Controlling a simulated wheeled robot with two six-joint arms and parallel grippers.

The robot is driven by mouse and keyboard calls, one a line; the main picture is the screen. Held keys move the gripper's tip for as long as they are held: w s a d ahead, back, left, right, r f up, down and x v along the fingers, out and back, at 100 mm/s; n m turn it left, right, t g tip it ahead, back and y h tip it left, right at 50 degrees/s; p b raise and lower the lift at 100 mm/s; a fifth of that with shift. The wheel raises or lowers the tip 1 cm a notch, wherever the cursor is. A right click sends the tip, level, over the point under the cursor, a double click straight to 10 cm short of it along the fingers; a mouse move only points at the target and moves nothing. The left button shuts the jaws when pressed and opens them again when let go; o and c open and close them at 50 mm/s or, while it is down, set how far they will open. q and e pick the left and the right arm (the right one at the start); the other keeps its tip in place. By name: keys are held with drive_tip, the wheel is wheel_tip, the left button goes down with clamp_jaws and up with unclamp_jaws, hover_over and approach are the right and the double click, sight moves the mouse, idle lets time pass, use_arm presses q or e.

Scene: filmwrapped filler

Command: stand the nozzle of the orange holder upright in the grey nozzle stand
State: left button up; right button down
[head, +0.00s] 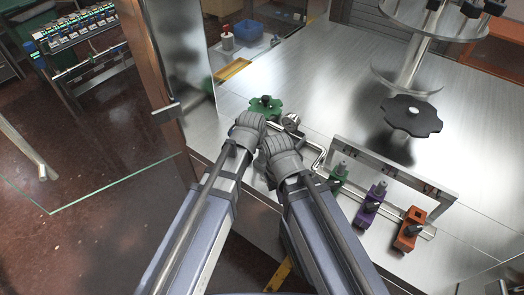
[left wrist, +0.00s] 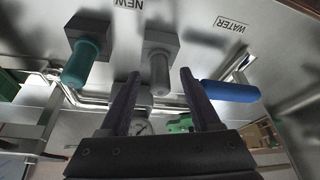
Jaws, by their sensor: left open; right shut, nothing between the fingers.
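The orange holder (head: 411,229) sits at the right end of the rail, with a dark nozzle on its front. My left gripper (head: 250,121) is left of it and well apart; its fingertips are hidden in the head view. In the left wrist view my left gripper (left wrist: 160,78) is open, and a grey cylinder on a grey block (left wrist: 160,70) shows between its fingers; I cannot tell whether it touches. My right gripper (head: 279,148) is shut and empty, beside the left one. I cannot identify the grey nozzle stand for certain.
A purple holder (head: 371,210) and a green holder (head: 337,184) sit on the same rail. A green knob (head: 265,106) and a black knob (head: 412,116) stand behind. The left wrist view shows a teal cylinder (left wrist: 81,64) and a blue cylinder (left wrist: 229,91).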

use_arm(q)
drive_tip(key=d+p+v, duration=0.1)
drive_tip(key=p+v, duration=0.5)
drive_tip(key=v, duration=0.1)
drive_tip(key=shift+a, duration=0.5)
drive_tip(key=shift+s, duration=0.1)
